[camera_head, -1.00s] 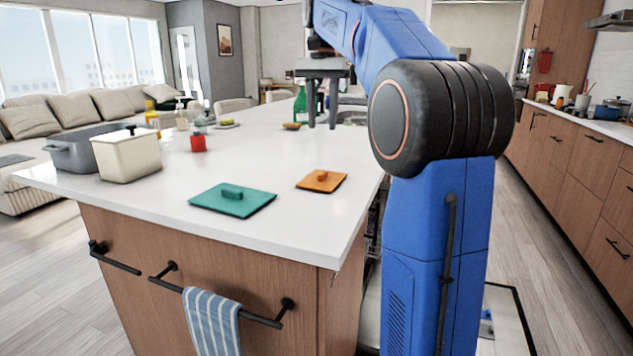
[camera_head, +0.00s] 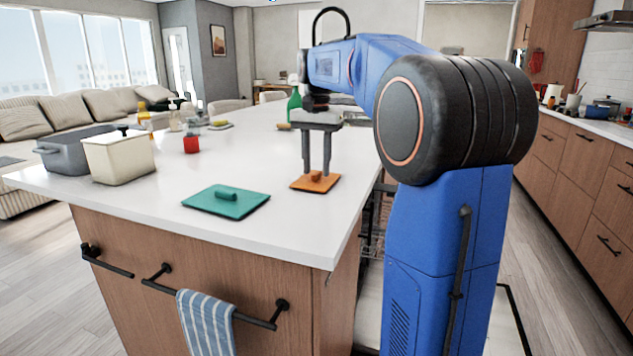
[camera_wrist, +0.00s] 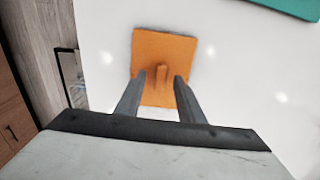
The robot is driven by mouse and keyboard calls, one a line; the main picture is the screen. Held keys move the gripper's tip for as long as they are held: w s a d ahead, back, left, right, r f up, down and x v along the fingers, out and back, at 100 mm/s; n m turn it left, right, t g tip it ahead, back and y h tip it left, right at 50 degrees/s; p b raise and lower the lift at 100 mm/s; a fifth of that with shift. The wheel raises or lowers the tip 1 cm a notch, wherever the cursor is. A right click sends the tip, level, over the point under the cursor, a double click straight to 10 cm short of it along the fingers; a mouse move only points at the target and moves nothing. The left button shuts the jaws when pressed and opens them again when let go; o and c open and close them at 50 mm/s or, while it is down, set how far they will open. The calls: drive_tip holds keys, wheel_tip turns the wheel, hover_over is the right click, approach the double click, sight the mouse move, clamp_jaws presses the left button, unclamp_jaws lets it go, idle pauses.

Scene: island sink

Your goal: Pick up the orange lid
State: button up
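The orange lid (camera_head: 301,184) lies flat on the white island counter near its right edge, with a small raised handle in its middle. It also shows in the wrist view (camera_wrist: 163,48). My gripper (camera_head: 316,172) is pointed down over the lid, with its two fingers apart. In the wrist view my gripper (camera_wrist: 158,85) is open, its fingertips on either side of the handle (camera_wrist: 161,77). Nothing is held between the fingers. I cannot tell whether the fingertips touch the lid.
A teal lid (camera_head: 226,201) lies left of the orange lid. A green bottle (camera_head: 294,105) is behind my gripper. The counter's right edge is close by.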

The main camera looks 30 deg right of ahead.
drive_tip(key=shift+f, duration=0.55)
clamp_jaws()
